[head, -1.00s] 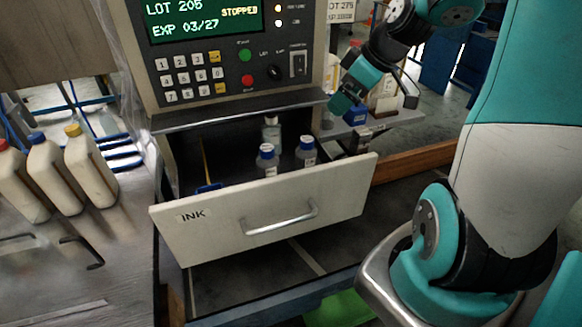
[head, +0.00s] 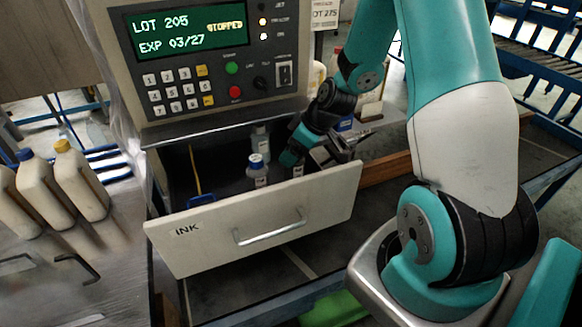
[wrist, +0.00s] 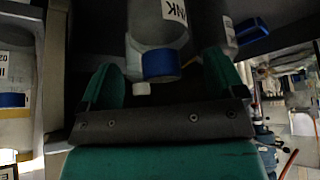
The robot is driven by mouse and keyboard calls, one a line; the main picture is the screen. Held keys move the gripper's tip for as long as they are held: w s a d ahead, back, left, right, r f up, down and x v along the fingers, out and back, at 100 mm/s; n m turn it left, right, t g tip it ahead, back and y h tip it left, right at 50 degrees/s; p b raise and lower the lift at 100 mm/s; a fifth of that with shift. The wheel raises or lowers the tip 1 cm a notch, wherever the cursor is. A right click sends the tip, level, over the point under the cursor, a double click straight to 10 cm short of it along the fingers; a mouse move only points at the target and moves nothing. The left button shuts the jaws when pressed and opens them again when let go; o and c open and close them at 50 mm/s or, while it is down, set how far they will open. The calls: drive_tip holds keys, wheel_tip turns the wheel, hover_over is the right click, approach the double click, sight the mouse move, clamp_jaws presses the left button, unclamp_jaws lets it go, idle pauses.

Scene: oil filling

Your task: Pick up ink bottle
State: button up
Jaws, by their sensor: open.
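Small clear ink bottles stand in the open drawer in the head view. The bottle's label is partly cut off. I cannot tell whether the fingers touch it.
The drawer front (head: 255,222) is marked INK. A blue item with a yellow stick (head: 197,180) lies in the drawer's left part. The control panel (head: 215,60) overhangs the drawer. Cream jugs (head: 75,180) stand at the left. Another bottle (wrist: 229,32) shows beside the fingers.

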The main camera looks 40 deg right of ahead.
drive_tip(key=shift+x, duration=1.25)
drive_tip(key=c, duration=1.5)
drive_tip(key=shift+o, duration=0.2)
drive_tip(key=shift+r, duration=0.1)
wheel_tip(320, 180, up, 20)
drive_tip(key=b, duration=0.2)
